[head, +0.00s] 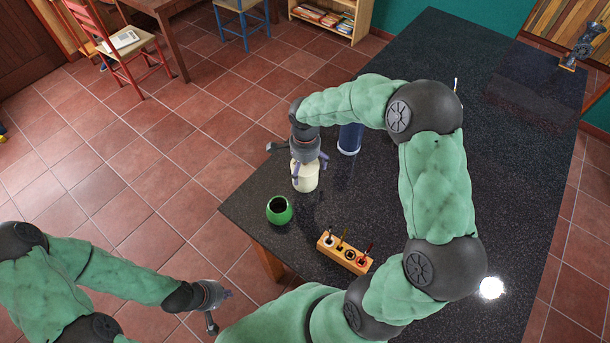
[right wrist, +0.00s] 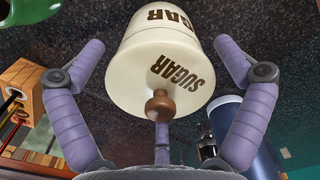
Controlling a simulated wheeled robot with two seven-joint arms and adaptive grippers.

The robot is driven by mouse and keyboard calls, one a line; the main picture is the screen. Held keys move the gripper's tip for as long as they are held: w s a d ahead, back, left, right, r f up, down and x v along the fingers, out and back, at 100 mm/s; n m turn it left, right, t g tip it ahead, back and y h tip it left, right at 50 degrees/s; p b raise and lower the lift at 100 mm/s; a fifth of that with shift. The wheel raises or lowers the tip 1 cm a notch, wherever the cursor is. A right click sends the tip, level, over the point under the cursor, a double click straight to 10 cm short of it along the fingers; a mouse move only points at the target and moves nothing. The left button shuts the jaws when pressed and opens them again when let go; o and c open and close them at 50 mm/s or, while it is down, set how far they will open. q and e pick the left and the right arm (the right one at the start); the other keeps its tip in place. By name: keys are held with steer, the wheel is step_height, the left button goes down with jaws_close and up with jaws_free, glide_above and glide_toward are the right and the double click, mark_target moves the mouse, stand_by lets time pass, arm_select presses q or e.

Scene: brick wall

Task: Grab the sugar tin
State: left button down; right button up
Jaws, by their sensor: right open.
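The sugar tin (head: 305,180) is cream-coloured and stands upright near the left edge of the dark counter. In the right wrist view the tin (right wrist: 165,65) shows dark SUGAR lettering and a round brown knob on its lid. My right gripper (head: 308,161) is above the tin, pointing down.
A green pot (head: 279,211) stands left of the tin, near the counter's (head: 510,150) edge. A dark blue canister (head: 350,139) stands close behind the tin. A wooden rack (head: 344,253) with several small items lies in front.

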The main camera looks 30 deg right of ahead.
step_height(320, 180, down, 2)
steer(key=shift+f, duration=0.2)
steer(key=c, duration=1.5)
steer(key=shift+r, duration=0.1)
